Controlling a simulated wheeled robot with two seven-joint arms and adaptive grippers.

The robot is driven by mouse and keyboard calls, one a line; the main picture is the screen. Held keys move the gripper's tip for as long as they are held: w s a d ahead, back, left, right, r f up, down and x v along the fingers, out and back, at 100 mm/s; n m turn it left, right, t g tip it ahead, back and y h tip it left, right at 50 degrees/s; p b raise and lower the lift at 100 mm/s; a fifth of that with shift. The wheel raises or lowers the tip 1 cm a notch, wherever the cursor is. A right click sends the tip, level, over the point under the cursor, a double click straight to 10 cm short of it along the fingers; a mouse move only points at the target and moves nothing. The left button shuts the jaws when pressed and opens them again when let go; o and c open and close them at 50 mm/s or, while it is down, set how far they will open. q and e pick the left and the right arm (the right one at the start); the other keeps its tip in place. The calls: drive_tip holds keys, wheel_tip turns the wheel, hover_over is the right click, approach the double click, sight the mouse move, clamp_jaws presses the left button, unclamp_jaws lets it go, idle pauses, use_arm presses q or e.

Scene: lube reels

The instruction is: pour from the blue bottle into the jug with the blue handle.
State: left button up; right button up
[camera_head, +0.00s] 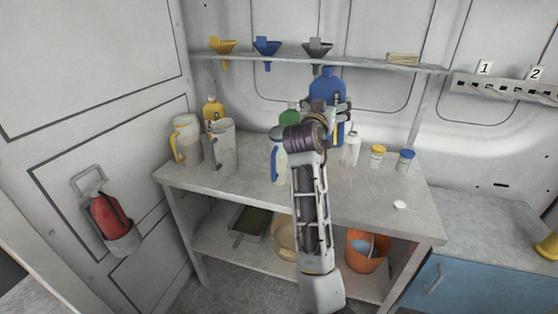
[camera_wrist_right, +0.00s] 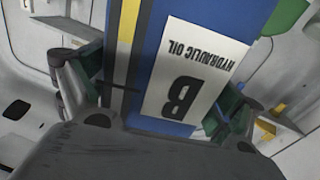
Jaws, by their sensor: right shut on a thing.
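The blue bottle (camera_head: 327,82) is near the back of the workbench, roughly upright. My right gripper (camera_head: 338,112) is shut on it. In the right wrist view, the blue bottle (camera_wrist_right: 218,22) fills the space between the fingers, with a yellow stripe and a white label reading "HYDRAULIC OIL B". Its base is hidden behind my right arm, so I cannot tell whether it touches the bench. The jug with the blue handle (camera_head: 276,163) stands on the bench just left of my right forearm, which partly covers it. My left gripper is not in view.
A yellow-handled jug (camera_head: 187,140), a grey jug (camera_head: 222,150) and a yellow bottle (camera_head: 212,108) stand left. A green bottle (camera_head: 289,114) is behind the blue-handled jug. A white bottle (camera_head: 351,150) and lidded jars (camera_head: 377,157) stand right. Funnels (camera_head: 266,48) hang from the shelf (camera_head: 360,64) above.

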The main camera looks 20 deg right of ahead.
drive_tip(key=shift+a+r+p, duration=0.15)
drive_tip(key=shift+r+p, duration=0.25)
drive_tip(key=shift+r, duration=0.25)
drive_tip(key=shift+a+r+p, duration=0.15)
drive_tip(key=shift+r+p, duration=0.25)
drive_tip(key=shift+r, duration=0.25)
drive_tip(key=shift+d, duration=0.1)
